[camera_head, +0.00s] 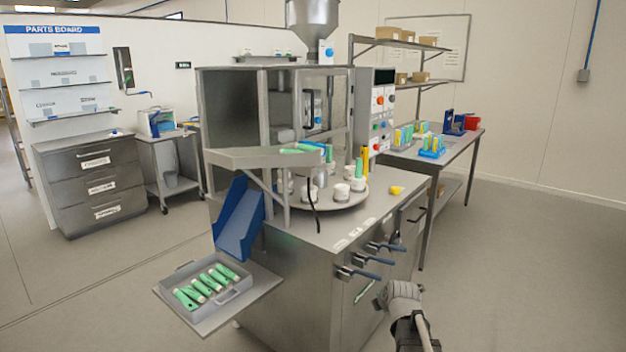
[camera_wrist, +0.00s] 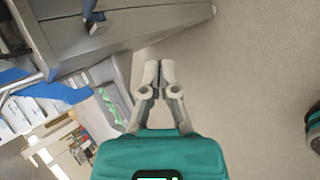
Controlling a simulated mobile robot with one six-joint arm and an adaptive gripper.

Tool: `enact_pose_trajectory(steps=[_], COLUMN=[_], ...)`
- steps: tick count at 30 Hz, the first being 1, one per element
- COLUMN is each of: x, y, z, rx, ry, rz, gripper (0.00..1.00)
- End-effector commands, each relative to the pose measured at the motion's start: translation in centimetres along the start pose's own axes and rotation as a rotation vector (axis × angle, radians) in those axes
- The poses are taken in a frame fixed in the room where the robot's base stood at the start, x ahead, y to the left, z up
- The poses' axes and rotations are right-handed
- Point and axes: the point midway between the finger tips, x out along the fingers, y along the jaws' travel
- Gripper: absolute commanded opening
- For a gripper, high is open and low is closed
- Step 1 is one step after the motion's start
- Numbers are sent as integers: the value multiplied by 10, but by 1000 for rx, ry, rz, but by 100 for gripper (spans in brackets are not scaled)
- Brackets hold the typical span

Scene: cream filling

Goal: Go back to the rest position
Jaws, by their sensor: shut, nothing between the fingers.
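My gripper (camera_wrist: 161,66) shows in the wrist view with its two grey fingers together and nothing between them. Its teal body fills the bottom of that view. Bare floor lies behind the fingertips, and the fingers appear clear of everything around. In the head view my arm (camera_head: 403,300) is at the lower right, beside the front of the steel filling machine (camera_head: 290,265). The fingertips are too small to make out there.
Blue-handled clamps (camera_head: 358,273) stick out from the machine's side near my arm. A tray (camera_head: 240,293) of green tubes sits at the lower left, below a blue chute (camera_head: 239,222). A side table (camera_head: 470,140) with colored tubes stands behind. Floor at right (camera_head: 530,270) is clear.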

Motion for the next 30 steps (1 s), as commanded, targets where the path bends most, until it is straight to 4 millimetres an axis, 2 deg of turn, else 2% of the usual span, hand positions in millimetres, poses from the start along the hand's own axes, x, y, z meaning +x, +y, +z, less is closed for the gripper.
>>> enact_pose_trajectory(steps=[14, 30], x=[-23, -61], y=[-55, -116], z=[-41, -79], rx=[629, 1327], ry=[15, -199], rz=[-249, -528], gripper=[0, 0])
